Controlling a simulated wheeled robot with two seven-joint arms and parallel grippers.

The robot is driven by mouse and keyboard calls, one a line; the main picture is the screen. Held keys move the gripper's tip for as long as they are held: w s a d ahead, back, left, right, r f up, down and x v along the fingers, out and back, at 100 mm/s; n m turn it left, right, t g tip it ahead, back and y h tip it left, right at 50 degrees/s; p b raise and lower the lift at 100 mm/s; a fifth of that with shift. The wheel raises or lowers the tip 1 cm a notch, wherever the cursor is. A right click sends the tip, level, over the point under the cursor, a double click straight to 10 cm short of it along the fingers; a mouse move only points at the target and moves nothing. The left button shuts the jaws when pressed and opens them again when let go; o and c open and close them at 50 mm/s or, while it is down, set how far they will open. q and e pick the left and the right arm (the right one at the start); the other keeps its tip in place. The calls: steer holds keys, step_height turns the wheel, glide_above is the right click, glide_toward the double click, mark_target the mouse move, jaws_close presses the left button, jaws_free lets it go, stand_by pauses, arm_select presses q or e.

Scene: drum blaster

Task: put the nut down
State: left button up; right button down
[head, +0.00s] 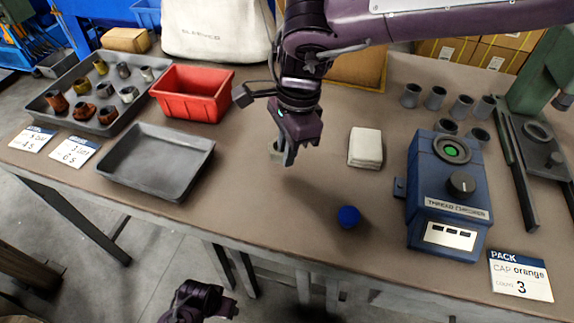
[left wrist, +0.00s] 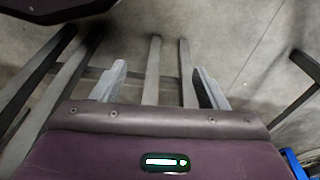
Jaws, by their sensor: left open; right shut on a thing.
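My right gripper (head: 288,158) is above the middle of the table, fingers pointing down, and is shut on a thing. A small pale grey-beige piece (head: 275,149), seemingly the nut, shows beside its fingers. It is mostly hidden, and I cannot tell whether it touches the table. My left gripper (left wrist: 160,82) is open and empty in the left wrist view, over the floor. Part of my left arm shows at the bottom of the head view, in front of the table.
The empty dark tray (head: 150,185), red bin (head: 192,112) and tray of several fittings (head: 52,118) are left. Bare table (head: 275,205) lies in front of the right gripper.

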mark_target(287, 176)
step_height(287, 176, down, 4)
steer(key=shift+f, duration=0.25)
arm_select(q)
steer(key=shift+d+r, duration=0.15)
steer(key=shift+r, duration=0.75)
arm_select(e)
steer(key=shift+f+b, duration=0.15)
steer(key=shift+b, duration=0.15)
arm_select(q)
steer(key=shift+w+r, duration=0.1)
steer(key=shift+r, duration=0.1)
arm_select(e)
steer(key=c, duration=1.4)
jaws_free()
steer(key=shift+c, duration=0.2)
